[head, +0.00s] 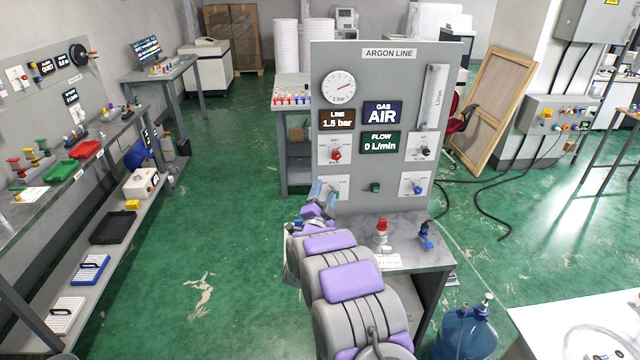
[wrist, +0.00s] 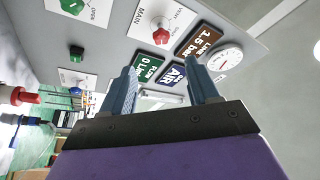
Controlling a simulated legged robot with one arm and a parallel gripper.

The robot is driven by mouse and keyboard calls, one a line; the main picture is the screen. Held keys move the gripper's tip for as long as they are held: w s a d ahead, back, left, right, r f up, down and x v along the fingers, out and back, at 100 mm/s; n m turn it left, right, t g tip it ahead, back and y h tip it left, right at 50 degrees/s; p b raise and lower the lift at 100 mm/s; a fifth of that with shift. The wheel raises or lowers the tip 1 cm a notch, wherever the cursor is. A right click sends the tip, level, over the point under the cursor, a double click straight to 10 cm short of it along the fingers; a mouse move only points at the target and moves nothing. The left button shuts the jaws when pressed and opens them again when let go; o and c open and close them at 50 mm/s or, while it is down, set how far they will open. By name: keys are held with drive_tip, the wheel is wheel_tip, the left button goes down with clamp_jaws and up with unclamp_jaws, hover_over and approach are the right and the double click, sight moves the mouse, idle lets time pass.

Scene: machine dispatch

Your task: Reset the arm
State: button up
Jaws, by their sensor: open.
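My arm reaches forward from the bottom of the head view toward the grey argon line panel (head: 400,70). My gripper (head: 325,190) is in front of the panel's lower left, close to a green knob on a white plate. In the wrist view my gripper (wrist: 160,90) has its two blue fingers spread apart with nothing between them. The panel's displays and the red knob (wrist: 161,33) show beyond the fingers. Whether a fingertip touches the panel cannot be told.
The panel stands on a grey bench (head: 425,255) with a red-topped valve (head: 381,232) and a blue valve (head: 426,236). A blue water bottle (head: 468,330) stands at the lower right. A shelf bench (head: 110,150) lines the left. Green floor (head: 210,250) between is clear.

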drive_tip(key=s+a+r+n+g+y, duration=0.2)
drive_tip(key=s+n+g+y, duration=0.2)
drive_tip(key=s, duration=0.3)
drive_tip(key=s+a+r+n+g+y, duration=0.1)
drive_tip(key=s+r+n+g+y, duration=0.1)
drive_tip(key=s+n+g+y, duration=0.45)
drive_tip(key=s+d+n+g+h, duration=0.1)
drive_tip(key=s+d+g, duration=0.2)
drive_tip(key=s, duration=1.3)
drive_tip(key=s+d+n+g+h+b, duration=0.1)
drive_tip(key=s+g, duration=0.3)
drive_tip(key=s, duration=1.3)
drive_tip(key=s+d+n+g+h, duration=0.2)
drive_tip(key=s+d+g, duration=0.2)
drive_tip(key=s, duration=1.3)
drive_tip(key=shift+d+f+b, duration=0.35)
drive_tip(key=shift+f, duration=0.05)
